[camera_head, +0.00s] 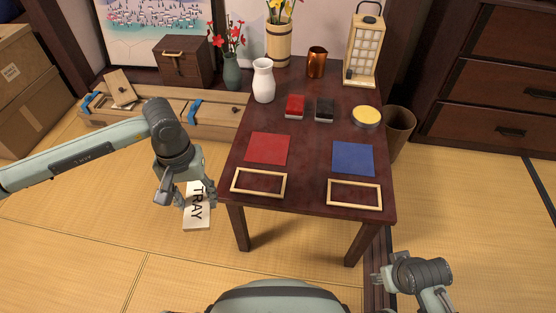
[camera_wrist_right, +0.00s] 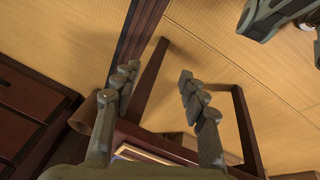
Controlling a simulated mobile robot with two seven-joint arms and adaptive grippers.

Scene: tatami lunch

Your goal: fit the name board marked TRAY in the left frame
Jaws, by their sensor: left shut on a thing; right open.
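The cream name board marked TRAY (camera_head: 198,213) is held by my left gripper (camera_head: 190,194), which is shut on it. The board hangs left of the table, over the tatami, with its lettering running downward. The left frame (camera_head: 259,193), a thin pale wooden rectangle, lies near the table's front left edge, right of my left gripper, and shows the bare tabletop inside. A matching right frame (camera_head: 354,207) lies at the front right. My right gripper (camera_head: 380,281) is low at the right, in front of the table; its fingers (camera_wrist_right: 158,88) are apart and empty in the right wrist view.
On the dark table (camera_head: 311,170) lie a red mat (camera_head: 268,148) and a blue mat (camera_head: 353,158) behind the frames. Red and black blocks, a yellow-topped round tin (camera_head: 367,116), a white vase (camera_head: 263,80) and a lantern (camera_head: 364,50) stand farther back. The tabletop between the frames is clear.

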